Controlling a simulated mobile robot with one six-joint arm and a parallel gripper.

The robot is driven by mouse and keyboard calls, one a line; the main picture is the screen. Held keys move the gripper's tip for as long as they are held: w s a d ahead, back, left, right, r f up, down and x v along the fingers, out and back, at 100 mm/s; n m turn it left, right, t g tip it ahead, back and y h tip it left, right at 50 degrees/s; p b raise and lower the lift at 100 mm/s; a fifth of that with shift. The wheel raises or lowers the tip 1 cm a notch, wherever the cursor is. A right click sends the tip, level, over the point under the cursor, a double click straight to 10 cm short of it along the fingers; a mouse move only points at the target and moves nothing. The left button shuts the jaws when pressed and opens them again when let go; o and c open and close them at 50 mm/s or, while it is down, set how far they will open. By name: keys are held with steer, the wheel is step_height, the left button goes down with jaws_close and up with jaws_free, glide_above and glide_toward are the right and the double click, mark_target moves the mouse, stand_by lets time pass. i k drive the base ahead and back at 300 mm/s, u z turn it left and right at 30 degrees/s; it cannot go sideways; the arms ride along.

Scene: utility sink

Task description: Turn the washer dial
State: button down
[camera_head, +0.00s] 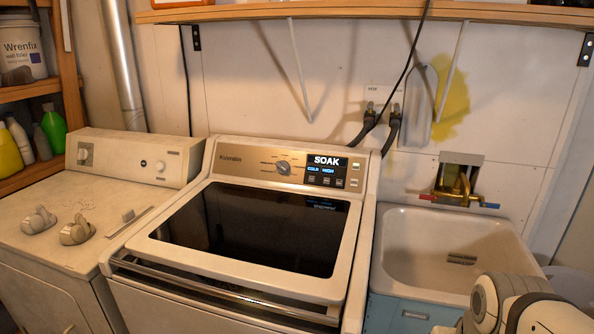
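The washer (228,286) stands in the middle with its dark glass lid closed. Its round dial (284,167) sits on the sloped rear panel, left of a lit display (326,163) that reads SOAK, COLD and HIGH. The dial is unobstructed, and nothing touches it. A white rounded part of my own arm shows at the bottom right, in front of the sink. My gripper cannot be made out in this view.
A dryer (110,185) stands left of the washer, with loose knobs on top. A utility sink (402,230) with a brass faucet (458,182) is at the right. A wooden shelf (380,13) and hanging black cable are above. The space above the washer lid is clear.

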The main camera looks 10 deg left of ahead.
mark_target(283, 167)
steer(key=u, duration=1.55)
steer(key=k, duration=0.7)
steer(key=z, duration=0.9)
steer(key=i, duration=1)
steer(key=z, duration=0.05)
